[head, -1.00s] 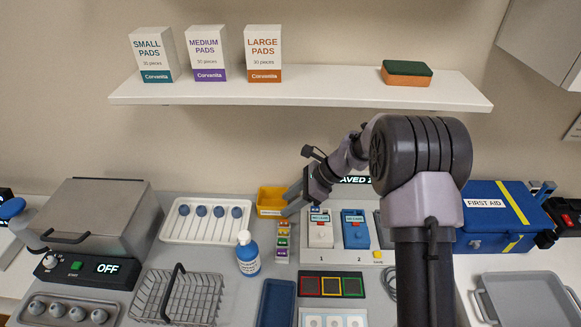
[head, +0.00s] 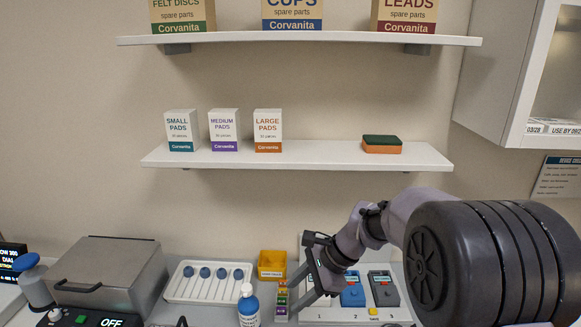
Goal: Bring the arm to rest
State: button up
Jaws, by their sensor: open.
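My gripper (head: 303,284) is at the lower middle of the head view, above the counter. Its jaws are open, with nothing seen between them. My arm comes in from the right and covers part of the counter.
A shelf (head: 300,156) with pad boxes and a sponge (head: 382,144) hangs above. A wall cabinet (head: 490,75) is at upper right.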

jog(key=s+d+r+n+t+h+b, duration=0.1)
jog(key=s+d+r+n, duration=0.2)
jog(key=s, duration=0.4)
jog(key=s+d+r+n+t+h+b, duration=0.1)
jog(key=s+r+n, duration=0.2)
jog(key=s+r, duration=0.3)
jog(key=s+d+f+n+t+h+b, duration=0.1)
jog(key=s+d+n, duration=0.3)
jog(key=s, duration=1)
jog(key=shift+d+f+t+h+b, duration=0.15)
jog(key=shift+f+t+h+b, duration=0.3)
jog(key=shift+t+h, duration=0.4)
jog(key=shift+w, duration=0.1)
